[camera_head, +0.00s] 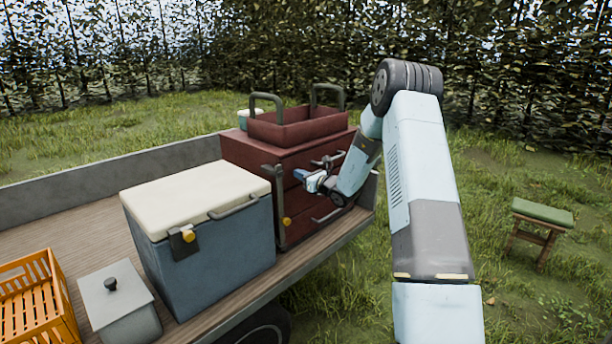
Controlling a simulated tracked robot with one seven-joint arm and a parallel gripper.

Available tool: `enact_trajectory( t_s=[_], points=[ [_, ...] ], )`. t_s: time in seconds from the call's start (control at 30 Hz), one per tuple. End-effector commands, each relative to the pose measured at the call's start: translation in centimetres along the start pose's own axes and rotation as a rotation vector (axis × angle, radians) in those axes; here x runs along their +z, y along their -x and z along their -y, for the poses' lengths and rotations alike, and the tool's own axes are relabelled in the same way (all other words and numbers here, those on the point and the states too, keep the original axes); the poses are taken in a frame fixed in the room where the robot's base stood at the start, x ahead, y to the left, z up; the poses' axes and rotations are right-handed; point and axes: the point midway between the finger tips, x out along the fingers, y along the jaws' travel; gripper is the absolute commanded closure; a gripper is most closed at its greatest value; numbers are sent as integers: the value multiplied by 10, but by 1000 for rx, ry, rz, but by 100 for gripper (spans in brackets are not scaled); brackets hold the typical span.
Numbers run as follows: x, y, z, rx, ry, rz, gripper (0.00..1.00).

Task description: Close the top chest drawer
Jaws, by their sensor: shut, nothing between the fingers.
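The red chest (252,159) stands on the trailer bed, with its drawer front turned to the right, toward my arm. Dark bar handles show on that front; the upper one (328,158) is just above my gripper, and a lower one (331,214) is below it. My gripper (303,176) is shut and empty, in front of the upper part of the chest's drawer front. I cannot tell whether it touches the front. The gripper and wrist hide part of the drawers, and how far the top drawer stands out is not clear.
A red open tray with two upright handles (300,126) sits on the chest. A blue cooler with a cream lid (205,245) stands close to the left. A grey lidded box (120,305) and an orange crate (38,305) are nearer. A green-topped stool (542,212) stands on the grass.

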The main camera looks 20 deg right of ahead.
Motion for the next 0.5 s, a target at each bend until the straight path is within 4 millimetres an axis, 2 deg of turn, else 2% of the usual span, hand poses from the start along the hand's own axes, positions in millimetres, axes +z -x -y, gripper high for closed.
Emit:
enact_trajectory(
  t_s=[0.03, 0.23, 0.37, 0.5],
  points=[
    [8, -10, -9, 15, 2, 16, 100],
    [8, -1, -7, 15, 2, 16, 100],
    [6, 16, -2, 10, 1, 11, 100],
    [4, 42, 0, 10, 1, 6, 100]
  ],
)
